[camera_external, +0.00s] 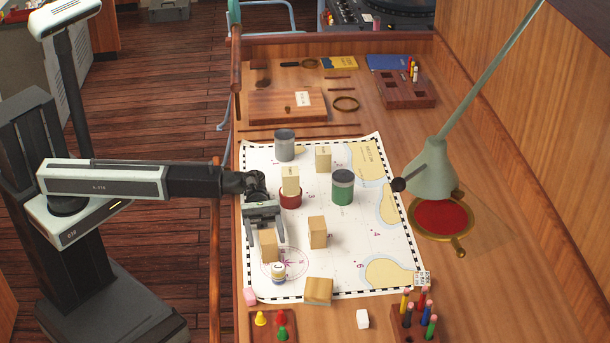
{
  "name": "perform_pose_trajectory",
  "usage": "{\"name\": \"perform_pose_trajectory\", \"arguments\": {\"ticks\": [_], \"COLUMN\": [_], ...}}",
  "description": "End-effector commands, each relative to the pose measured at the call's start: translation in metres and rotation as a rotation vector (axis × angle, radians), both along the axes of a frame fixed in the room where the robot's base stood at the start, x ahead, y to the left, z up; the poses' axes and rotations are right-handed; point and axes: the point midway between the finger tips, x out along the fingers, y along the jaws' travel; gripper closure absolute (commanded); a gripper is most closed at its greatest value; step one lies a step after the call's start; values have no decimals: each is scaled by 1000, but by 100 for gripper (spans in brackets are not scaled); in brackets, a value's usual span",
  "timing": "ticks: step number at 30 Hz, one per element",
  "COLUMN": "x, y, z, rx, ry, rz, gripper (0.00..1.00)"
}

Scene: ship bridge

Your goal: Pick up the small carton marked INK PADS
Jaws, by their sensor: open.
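Several small tan cartons are on the chart; their lettering is too small to read, so I cannot tell which is marked INK PADS. One carton (269,247) stands at the left of the chart, directly at my gripper's fingertips. Another carton (317,232) stands to its right, one (291,178) is at or on a red round tin, one (323,158) is farther back, and one (318,291) lies at the front edge. My gripper (265,235) is open and points down, its fingers beside the upper part of the left carton. I cannot tell whether they touch it.
The red tin (290,202), a green tin (343,188) and a grey tin (284,145) stand on the chart (345,262). A small jar (278,273) is just in front of the left carton. A lamp (432,170) and a pencil block (412,322) are at the right.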

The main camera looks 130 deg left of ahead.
Motion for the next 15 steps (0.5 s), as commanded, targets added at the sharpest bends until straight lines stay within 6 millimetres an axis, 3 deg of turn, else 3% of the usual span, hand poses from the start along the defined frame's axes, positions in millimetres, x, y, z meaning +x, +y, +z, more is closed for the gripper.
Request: {"name": "perform_pose_trajectory", "arguments": {"ticks": [5,12,15], "x": [9,40,42], "y": [-6,-29,-31], "z": [0,1,1], "rx": [1,2,2], "ry": [-1,-1,-1], "rz": [-2,-1,0], "gripper": [34,34,34]}}
